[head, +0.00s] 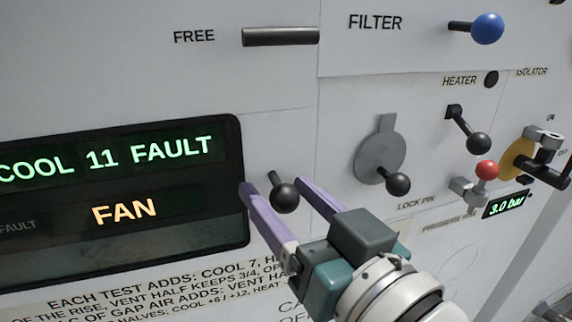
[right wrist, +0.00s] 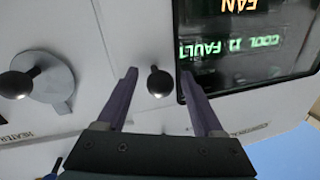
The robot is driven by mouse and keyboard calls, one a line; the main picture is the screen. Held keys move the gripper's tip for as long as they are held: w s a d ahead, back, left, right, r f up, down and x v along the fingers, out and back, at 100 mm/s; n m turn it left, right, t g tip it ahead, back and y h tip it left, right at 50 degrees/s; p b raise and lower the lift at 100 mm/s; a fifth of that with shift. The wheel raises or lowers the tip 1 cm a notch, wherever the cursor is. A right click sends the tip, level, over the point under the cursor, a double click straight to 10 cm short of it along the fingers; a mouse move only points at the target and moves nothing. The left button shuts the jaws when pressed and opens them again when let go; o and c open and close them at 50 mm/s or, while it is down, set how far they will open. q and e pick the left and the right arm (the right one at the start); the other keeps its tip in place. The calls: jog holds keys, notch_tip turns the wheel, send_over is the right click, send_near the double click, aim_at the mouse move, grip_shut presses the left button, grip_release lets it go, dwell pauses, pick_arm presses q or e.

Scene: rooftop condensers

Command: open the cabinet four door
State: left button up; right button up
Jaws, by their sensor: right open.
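The pale cabinet front (head: 150,75) fills most of the head view, with thin panel seams; I see no open door. A black ball knob on a short stem (head: 284,197) stands out just right of the dark display; it also shows in the right wrist view (right wrist: 160,83). My right gripper (head: 273,186) is open, its purple fingers to either side of this knob. In the right wrist view the fingers (right wrist: 159,74) show a gap on both sides of the knob. No cabinet number is legible. My left gripper is not in view.
The display (head: 120,205) reads COOL 11 FAULT and FAN. To the right are a grey disc (head: 372,158) with a black knob, a HEATER lever (head: 478,143), a red-knobbed valve (head: 486,171) and a yellow isolator (head: 518,160). Above are a dark FREE bar (head: 280,37) and a blue FILTER knob (head: 487,28).

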grip_shut()
dwell(0.6)
dwell(0.9)
